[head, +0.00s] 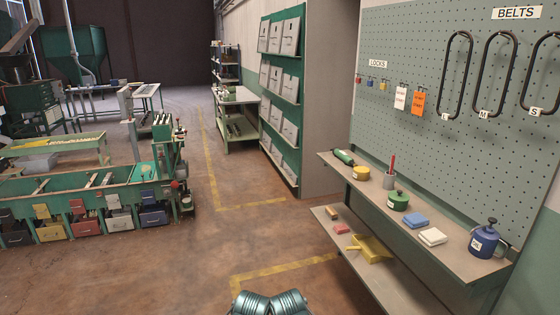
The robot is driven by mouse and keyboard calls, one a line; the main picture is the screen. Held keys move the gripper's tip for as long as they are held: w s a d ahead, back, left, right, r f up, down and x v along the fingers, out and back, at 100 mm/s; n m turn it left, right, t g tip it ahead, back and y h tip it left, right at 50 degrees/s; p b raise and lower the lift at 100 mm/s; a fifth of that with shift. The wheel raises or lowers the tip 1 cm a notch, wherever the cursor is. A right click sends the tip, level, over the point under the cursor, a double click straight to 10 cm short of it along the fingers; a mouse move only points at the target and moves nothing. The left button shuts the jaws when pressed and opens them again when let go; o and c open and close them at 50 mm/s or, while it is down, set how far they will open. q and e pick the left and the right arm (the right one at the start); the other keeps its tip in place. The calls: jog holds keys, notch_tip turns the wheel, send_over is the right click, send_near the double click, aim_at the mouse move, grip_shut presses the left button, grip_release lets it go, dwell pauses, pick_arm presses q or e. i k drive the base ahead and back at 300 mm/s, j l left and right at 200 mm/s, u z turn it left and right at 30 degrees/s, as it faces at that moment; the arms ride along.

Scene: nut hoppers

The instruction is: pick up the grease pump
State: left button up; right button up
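A blue canister (485,241) with a black pump-like top and a white label stands upright at the near right end of the upper shelf. A smaller green can (398,200) with a dark knob on top stands farther along the same shelf. The blue canister looks most like a grease pump, but its label is too small to read. Neither of my grippers shows in the head view, and nothing touches either container.
The upper shelf (453,254) also holds a yellow round tin (361,173), a cup with a red stick (389,181), a blue cloth (415,220) and a white cloth (433,237). The lower shelf (392,285) juts out below, with a yellow tray (372,249).

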aim_at(338, 153)
jog(key=i, duration=1.75)
jog(key=i+j+z, duration=0.15)
jog(key=i+z, duration=0.3)
jog(key=i+j+z, duration=0.45)
jog(key=i, duration=0.15)
jog(key=l, duration=0.1)
